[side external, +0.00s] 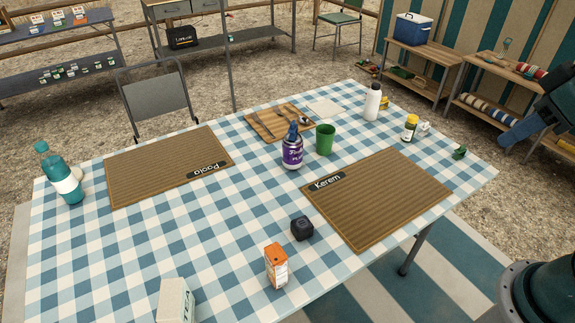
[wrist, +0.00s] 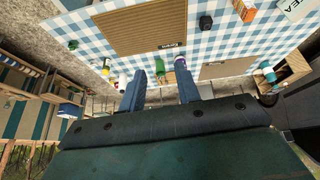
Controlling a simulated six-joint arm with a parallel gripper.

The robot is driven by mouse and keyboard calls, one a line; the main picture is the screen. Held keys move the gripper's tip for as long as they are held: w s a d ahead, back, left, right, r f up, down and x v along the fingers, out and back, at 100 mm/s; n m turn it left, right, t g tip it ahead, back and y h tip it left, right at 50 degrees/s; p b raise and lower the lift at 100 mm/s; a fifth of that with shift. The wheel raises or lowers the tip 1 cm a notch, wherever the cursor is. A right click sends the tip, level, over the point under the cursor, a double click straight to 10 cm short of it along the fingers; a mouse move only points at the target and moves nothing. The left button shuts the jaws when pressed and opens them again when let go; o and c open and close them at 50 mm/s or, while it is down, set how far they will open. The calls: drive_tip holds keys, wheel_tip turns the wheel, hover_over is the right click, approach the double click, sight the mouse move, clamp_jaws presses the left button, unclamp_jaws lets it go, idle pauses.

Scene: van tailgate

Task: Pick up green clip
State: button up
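The green clip (side external: 459,152) is a small dark green object on the checked tablecloth, close to the table's right edge in the side view. It also shows as a small green shape near the cloth's edge at the upper left of the wrist view (wrist: 73,45). My gripper (wrist: 160,78) is open, with two blue fingers spread apart and nothing between them. In the side view only part of my gripper (side external: 507,137) shows at the right edge, above and to the right of the clip and apart from it.
A small white item (side external: 424,128) and a yellow-capped bottle (side external: 410,128) stand near the clip. A white bottle (side external: 372,102), green cup (side external: 325,139) and purple bottle (side external: 292,150) stand farther left. The brown Kerem placemat (side external: 385,205) lies nearer the camera. Cloth around the clip is clear.

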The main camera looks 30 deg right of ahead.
drive_tip(key=w+d+r+n+g+h, duration=0.1)
drive_tip(key=w+d+n, duration=0.1)
drive_tip(key=w+d, duration=0.3)
drive_tip(key=w+d+r+n+g, duration=0.1)
drive_tip(key=w+d+r+n, duration=0.15)
drive_tip(key=w, duration=0.55)
drive_tip(key=w+d+f+n+g, duration=0.1)
drive_tip(key=w+d+f+n, duration=0.35)
drive_tip(key=w+d, duration=0.65)
drive_tip(key=n+g+y, duration=0.1)
drive_tip(key=n+g, duration=0.1)
drive_tip(key=n, duration=0.6)
hover_over(463, 146)
wheel_tip(463, 146, down, 25)
drive_tip(key=shift+d, duration=0.1)
drive_tip(key=shift+f, duration=4.25)
